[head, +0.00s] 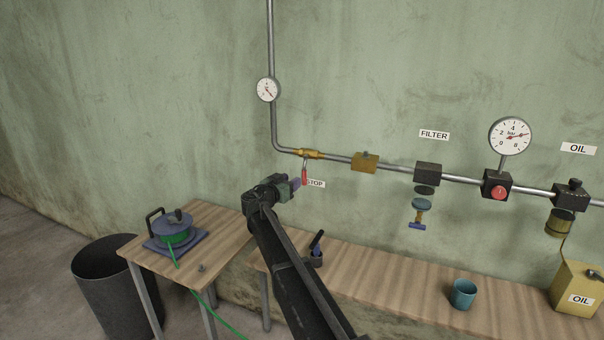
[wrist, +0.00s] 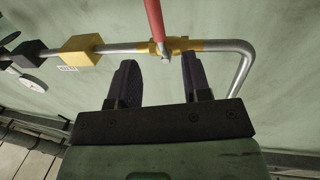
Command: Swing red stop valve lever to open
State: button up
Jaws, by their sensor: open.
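The red stop valve lever (head: 304,176) hangs down from the brass valve (head: 310,154) on the wall pipe, beside the STOP label (head: 317,184). My gripper (head: 296,184) is at the lever, its fingers just left of or partly behind it in the head view. In the wrist view, my gripper (wrist: 160,62) is open with nothing between its fingers. The red lever (wrist: 154,18) runs from the brass valve (wrist: 176,45) to the top edge, where it is cut off. It lines up with the gap between the fingers. I cannot tell whether they touch.
The pipe (head: 272,50) runs down past a gauge (head: 267,89), then right to a brass block (head: 364,162), the filter (head: 428,174) and the oiler (head: 571,196). Below are a bench (head: 400,285) with a teal cup (head: 463,293), and a table (head: 215,230) with a hose reel (head: 173,230).

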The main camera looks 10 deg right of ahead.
aim_at(303, 174)
jog(key=x, duration=1)
jog(key=shift+d, duration=0.1)
grip_shut()
